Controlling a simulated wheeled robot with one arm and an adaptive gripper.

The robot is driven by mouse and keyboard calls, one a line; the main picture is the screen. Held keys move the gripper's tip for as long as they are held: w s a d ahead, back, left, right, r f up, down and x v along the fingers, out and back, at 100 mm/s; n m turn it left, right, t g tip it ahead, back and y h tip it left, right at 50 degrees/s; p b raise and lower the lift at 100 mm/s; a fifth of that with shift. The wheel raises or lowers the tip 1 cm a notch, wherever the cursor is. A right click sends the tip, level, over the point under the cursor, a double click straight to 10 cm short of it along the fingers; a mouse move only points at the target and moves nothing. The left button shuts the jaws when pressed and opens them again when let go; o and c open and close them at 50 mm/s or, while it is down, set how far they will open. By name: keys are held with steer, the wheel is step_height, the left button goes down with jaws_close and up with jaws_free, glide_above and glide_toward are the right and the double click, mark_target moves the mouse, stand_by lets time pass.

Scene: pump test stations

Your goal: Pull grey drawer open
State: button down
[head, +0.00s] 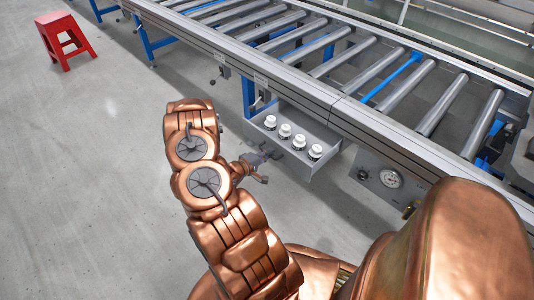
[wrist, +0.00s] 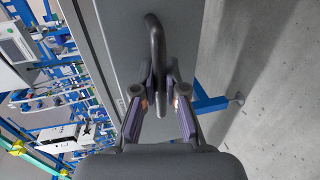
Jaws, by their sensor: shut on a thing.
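The grey drawer (head: 312,161) hangs under the roller conveyor in the head view and stands open, with several small white-capped bottles (head: 285,131) in a row inside. In the wrist view the grey drawer front (wrist: 112,30) fills the upper middle, with a dark curved bar handle (wrist: 155,45) on it. My gripper (wrist: 159,100) is shut on the handle, one finger on each side of it. In the head view my gripper (head: 257,160) is at the drawer front, partly hidden by my copper arm.
The roller conveyor (head: 335,95) runs above the drawer. A panel with a round gauge (head: 390,178) is right of the drawer. A red stool (head: 66,40) stands far left. The grey floor (head: 90,170) on the left is clear.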

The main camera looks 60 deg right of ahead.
steer(key=c, duration=1.2)
jaws_free()
steer(key=v, duration=1.2)
